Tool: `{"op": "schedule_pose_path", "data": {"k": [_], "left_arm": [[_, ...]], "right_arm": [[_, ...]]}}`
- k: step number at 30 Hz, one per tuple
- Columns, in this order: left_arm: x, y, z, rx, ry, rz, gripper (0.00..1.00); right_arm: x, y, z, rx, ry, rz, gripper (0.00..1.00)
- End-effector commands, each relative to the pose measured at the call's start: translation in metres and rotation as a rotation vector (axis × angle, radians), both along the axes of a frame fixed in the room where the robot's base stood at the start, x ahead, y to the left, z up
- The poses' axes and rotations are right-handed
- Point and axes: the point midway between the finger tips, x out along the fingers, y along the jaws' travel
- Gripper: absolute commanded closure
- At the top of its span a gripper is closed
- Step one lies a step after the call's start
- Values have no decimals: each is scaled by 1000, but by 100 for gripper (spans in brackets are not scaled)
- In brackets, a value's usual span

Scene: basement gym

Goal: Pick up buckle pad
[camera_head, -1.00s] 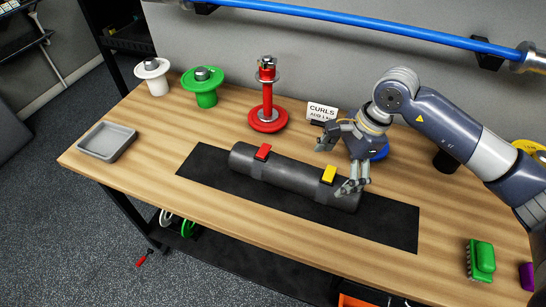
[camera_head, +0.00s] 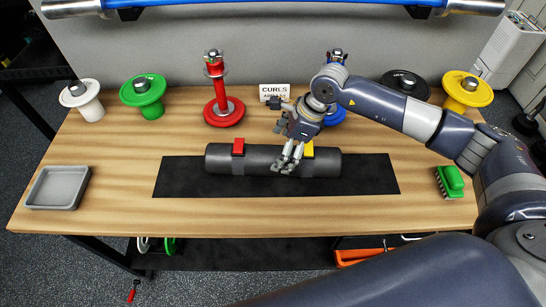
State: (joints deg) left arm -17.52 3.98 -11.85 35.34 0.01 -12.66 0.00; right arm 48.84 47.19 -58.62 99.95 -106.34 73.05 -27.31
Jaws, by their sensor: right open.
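The buckle pad (camera_head: 218,159) is a dark grey padded roll lying lengthwise on a black mat (camera_head: 375,176) on the wooden table. A red buckle (camera_head: 239,147) sits on its left part. A yellow buckle (camera_head: 309,149) is right of its middle and partly hidden by my right gripper (camera_head: 281,139). My right gripper is open and empty, with its lower fingers in front of the pad just left of the yellow buckle. I cannot tell whether they touch it. My left gripper is not in view.
A grey tray (camera_head: 57,187) lies at the table's left and a green brush (camera_head: 450,181) at the right. A red stand (camera_head: 222,110), a white sign (camera_head: 275,92) and white, green (camera_head: 144,95), black and yellow (camera_head: 467,93) spools line the back. The front table strip is clear.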

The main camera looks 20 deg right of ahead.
Motion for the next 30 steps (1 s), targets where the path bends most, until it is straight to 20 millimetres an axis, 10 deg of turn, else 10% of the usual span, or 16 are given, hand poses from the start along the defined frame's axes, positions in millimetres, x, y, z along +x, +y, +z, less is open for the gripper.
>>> {"op": "schedule_pose_path", "data": {"k": [19,26,30], "left_arm": [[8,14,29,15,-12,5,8],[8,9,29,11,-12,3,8],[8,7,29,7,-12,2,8]], "right_arm": [[1,23,-46,0,2,1,7],[1,23,-45,0,2,1,57],[2,23,-45,0,1,1,62]]}}
